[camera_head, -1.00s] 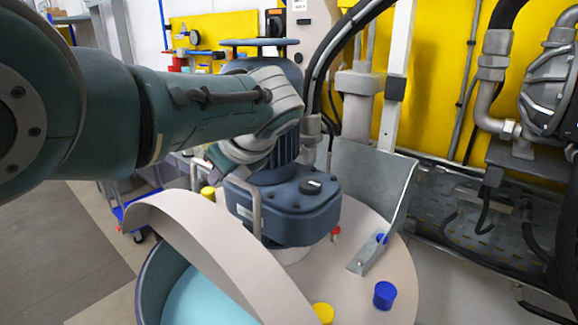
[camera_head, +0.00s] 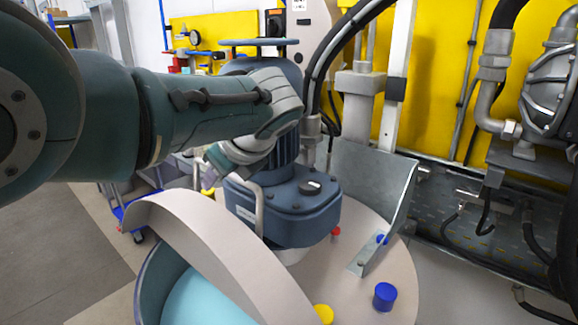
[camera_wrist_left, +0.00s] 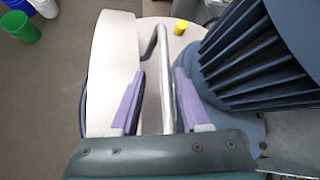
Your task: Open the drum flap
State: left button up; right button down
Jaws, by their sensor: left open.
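The drum flap (camera_head: 215,245) is a beige curved lid, tilted up from the drum top (camera_head: 355,290). Below it the turquoise drum inside (camera_head: 205,300) shows through the opening. A grey metal handle bar (camera_head: 258,210) stands between the flap and the blue motor housing (camera_head: 285,212). My left gripper (camera_head: 212,175) is above and behind the flap, partly hidden by its own wrist. In the left wrist view its purple fingers (camera_wrist_left: 152,100) are open, with the handle bar (camera_wrist_left: 166,85) between them and gaps on both sides. The flap (camera_wrist_left: 110,75) lies left of the fingers there. My right gripper is out of view.
The ribbed motor (camera_wrist_left: 255,55) is close to the right finger. A grey metal bracket (camera_head: 372,190) and blue (camera_head: 385,296), yellow (camera_head: 323,313) and red (camera_head: 336,231) caps sit on the drum top. Pipes stand at the right. Open floor (camera_head: 65,240) lies left.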

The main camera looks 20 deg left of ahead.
pick_arm(q)
jog(key=p+v, duration=0.3)
jog(key=v, duration=0.7)
jog(key=shift+p, duration=0.3)
jog(key=s+f+n, duration=0.1)
jog(key=s+d+f+n+h+p, duration=0.1)
jog(key=s+f, duration=0.1)
jog(key=s+f+n+g+h+p, duration=0.1)
jog(key=s, duration=0.1)
jog(key=shift+s+d+f+n, duration=0.15)
jog(key=shift+s+f+n, duration=0.05)
jog(key=shift+f+n, duration=0.15)
jog(key=s+r+n+h+p, duration=0.1)
jog(key=s+n+h+p, duration=0.1)
jog(key=s+n, duration=0.6)
jog(key=s+r+n+g+h+p, duration=0.1)
jog(key=s+n, duration=0.6)
jog(key=s, duration=0.9)
jog(key=r+h+p, duration=0.1)
jog(key=h, duration=0.1)
jog(key=shift+n+h+p, duration=0.35)
jog(key=shift+h, duration=0.05)
